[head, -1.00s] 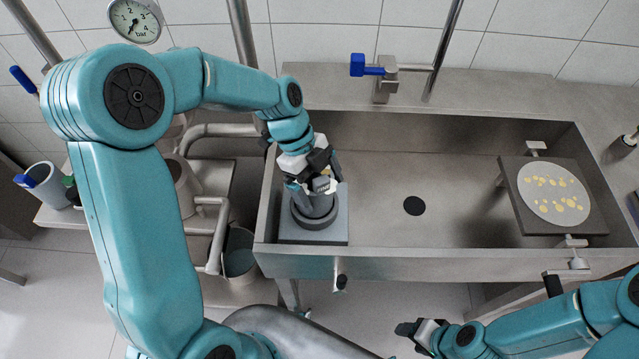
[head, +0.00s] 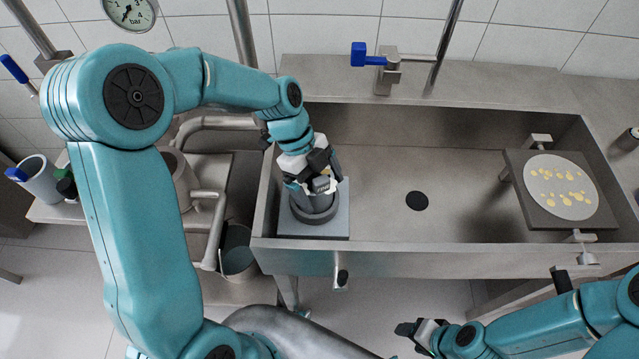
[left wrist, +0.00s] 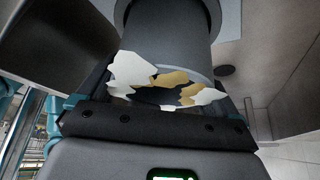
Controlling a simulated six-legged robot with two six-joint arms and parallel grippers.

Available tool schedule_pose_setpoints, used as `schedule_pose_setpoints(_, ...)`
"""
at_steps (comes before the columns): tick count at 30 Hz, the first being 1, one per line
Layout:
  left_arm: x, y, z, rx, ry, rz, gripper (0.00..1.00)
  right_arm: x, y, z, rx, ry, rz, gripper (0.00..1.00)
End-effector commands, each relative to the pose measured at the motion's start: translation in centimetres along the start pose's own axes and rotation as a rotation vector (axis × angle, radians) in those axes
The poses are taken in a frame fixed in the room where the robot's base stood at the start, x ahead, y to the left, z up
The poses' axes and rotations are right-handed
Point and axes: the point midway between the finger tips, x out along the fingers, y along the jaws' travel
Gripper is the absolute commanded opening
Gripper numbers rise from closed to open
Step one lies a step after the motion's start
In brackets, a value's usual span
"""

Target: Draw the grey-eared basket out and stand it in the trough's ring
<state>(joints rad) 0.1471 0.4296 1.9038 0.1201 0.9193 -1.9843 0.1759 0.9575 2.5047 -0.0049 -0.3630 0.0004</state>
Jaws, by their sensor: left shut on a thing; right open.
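A grey cylindrical basket (head: 311,203) stands upright, or nearly so, at the dark ring (head: 316,219) on the pale grey block at the trough's left end. I cannot tell whether it is fully seated. My left gripper (head: 321,184) is shut at its top and hides most of it, including the ears. In the left wrist view the basket's grey wall (left wrist: 172,38) fills the top, with ragged white and tan pieces (left wrist: 165,86) in front of the jaws. My right gripper (head: 408,331) is open and empty, in front of the trough.
The steel trough (head: 460,262) has a dark drain (head: 417,201) and clear floor in its middle. A dark square plate (head: 540,222) bearing a speckled disc (head: 563,187) sits at its right end. A blue-handled tap (head: 375,60) stands behind. Pipes and a bucket (head: 238,262) are left.

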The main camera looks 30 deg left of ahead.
Motion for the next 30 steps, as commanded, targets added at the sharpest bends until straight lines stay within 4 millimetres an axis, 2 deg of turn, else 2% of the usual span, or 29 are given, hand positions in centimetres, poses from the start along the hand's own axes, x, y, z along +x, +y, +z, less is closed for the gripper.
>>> schedule_pose_setpoints(17, 0.6, 0.0, 0.3, 0.000, 0.000, -0.001, 0.24, 0.9, 0.3, 0.0, 0.000, 0.000, 0.000, 0.57)
schedule_pose_setpoints(18, 0.5, 0.0, 0.3, 0.000, 0.000, -0.001, 1.00, 0.8, 0.3, 0.0, 0.000, 0.000, 0.000, 0.57)
schedule_pose_setpoints(26, 0.4, 0.0, 0.3, 0.000, 0.000, -0.001, 1.00, 0.8, 0.3, 0.0, 0.000, 0.000, 0.000, 0.57)
schedule_pose_setpoints(30, -1.2, -0.1, 0.3, 0.000, -0.001, -0.004, 1.00, 0.8, 0.3, 0.0, 0.000, 0.000, 0.000, 0.57)
